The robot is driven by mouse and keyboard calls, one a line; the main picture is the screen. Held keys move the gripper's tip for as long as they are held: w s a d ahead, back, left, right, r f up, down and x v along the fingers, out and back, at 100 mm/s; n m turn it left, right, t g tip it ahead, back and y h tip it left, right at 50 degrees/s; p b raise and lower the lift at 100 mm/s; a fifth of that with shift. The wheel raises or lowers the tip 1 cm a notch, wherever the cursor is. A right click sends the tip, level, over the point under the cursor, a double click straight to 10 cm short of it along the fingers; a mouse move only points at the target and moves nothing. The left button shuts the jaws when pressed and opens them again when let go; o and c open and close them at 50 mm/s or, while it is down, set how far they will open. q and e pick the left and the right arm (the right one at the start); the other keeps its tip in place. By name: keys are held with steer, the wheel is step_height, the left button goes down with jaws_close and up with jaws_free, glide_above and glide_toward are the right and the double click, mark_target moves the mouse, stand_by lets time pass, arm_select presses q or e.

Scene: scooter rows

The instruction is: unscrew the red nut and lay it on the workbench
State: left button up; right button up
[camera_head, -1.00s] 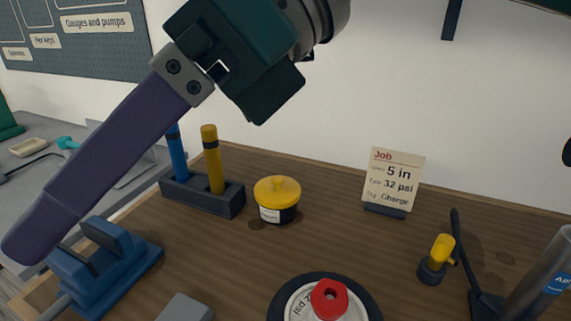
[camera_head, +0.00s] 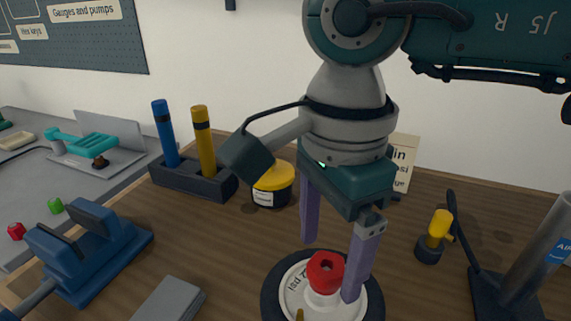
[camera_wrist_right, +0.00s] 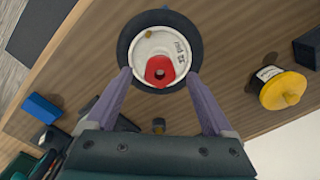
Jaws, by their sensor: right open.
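The red nut (camera_head: 325,271) sits on the white hub of a small wheel (camera_head: 270,297) with a black tyre, which lies flat on the brown wooden workbench (camera_head: 228,262). My right gripper (camera_head: 331,269) is open and points down over the wheel. Its two purple fingers stand on either side of the nut, with gaps visible in the wrist view (camera_wrist_right: 158,75). Part of the hub is hidden behind the right-hand finger. My left gripper is not in view.
A yellow-lidded pot (camera_head: 272,186) and a rack (camera_head: 193,178) with blue and yellow sticks stand behind. A blue vise (camera_head: 88,252) and grey block (camera_head: 166,300) are left. Bare wood lies left of the wheel.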

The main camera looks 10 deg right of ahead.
steer(key=shift+f, duration=0.65)
